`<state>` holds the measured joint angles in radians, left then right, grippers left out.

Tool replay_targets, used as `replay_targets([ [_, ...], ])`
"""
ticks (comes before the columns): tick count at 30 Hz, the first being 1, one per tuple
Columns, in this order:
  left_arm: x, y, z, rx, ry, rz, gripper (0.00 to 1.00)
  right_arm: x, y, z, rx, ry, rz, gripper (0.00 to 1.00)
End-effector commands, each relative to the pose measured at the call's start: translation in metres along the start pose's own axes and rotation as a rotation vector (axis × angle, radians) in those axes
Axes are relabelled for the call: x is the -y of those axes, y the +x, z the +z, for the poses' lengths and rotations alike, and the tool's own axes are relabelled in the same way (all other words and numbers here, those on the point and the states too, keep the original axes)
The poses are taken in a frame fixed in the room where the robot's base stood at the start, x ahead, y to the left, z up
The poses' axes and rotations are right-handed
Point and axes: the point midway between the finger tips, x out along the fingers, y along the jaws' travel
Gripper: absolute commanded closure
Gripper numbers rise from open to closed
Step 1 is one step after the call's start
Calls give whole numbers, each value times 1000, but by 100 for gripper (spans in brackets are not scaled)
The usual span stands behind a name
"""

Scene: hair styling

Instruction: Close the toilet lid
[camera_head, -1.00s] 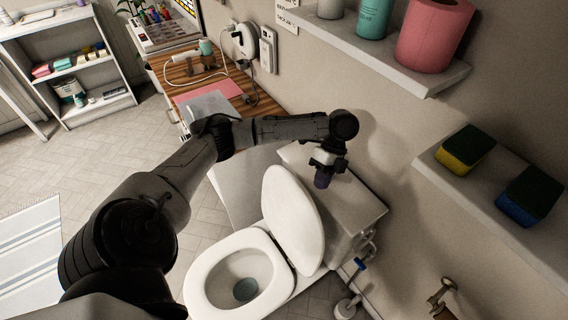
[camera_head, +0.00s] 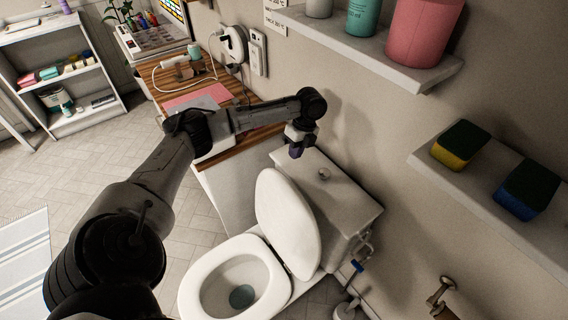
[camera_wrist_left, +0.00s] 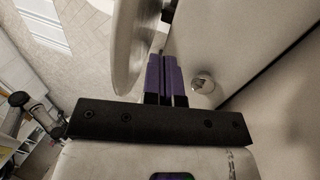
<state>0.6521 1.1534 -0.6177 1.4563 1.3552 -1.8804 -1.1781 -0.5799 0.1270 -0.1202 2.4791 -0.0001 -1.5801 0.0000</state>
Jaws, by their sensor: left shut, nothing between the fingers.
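The white toilet lid (camera_head: 287,224) stands raised, leaning back toward the cistern (camera_head: 340,198). The seat (camera_head: 193,296) lies flat on the bowl, and the open bowl shows inside it. My left gripper (camera_head: 296,151) is above the back left end of the cistern, behind the lid and apart from it. In the left wrist view its purple fingers (camera_wrist_left: 163,75) are together with nothing between them. That view shows the lid edge-on (camera_wrist_left: 127,45) left of the fingers and the round flush button (camera_wrist_left: 203,83) to their right. My right gripper is not in view.
A wooden-topped counter (camera_head: 240,124) with a pink sheet and hair tools stands left of the cistern. Wall shelves with sponges (camera_head: 461,145) and a pink container (camera_head: 424,30) are at right. A toilet brush (camera_head: 347,306) stands beside the toilet. The floor at left is mostly open.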

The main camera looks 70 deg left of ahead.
Motion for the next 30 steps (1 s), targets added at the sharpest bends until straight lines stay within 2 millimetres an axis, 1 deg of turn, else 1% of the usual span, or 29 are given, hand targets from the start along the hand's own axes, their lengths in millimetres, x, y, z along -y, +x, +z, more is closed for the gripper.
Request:
replay_targets([
  [1,-1,9,0,1,0,4,100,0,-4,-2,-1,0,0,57],
  [3,-1,21,0,1,0,4,100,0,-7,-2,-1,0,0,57],
  [9,-21,31,0,3,1,2,100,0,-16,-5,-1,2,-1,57],
  [12,-28,36,0,2,1,1,100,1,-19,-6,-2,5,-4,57],
  [19,-35,41,-1,1,0,0,100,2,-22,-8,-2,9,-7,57],
  [30,-36,41,-1,0,1,-1,100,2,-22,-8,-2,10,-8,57],
])
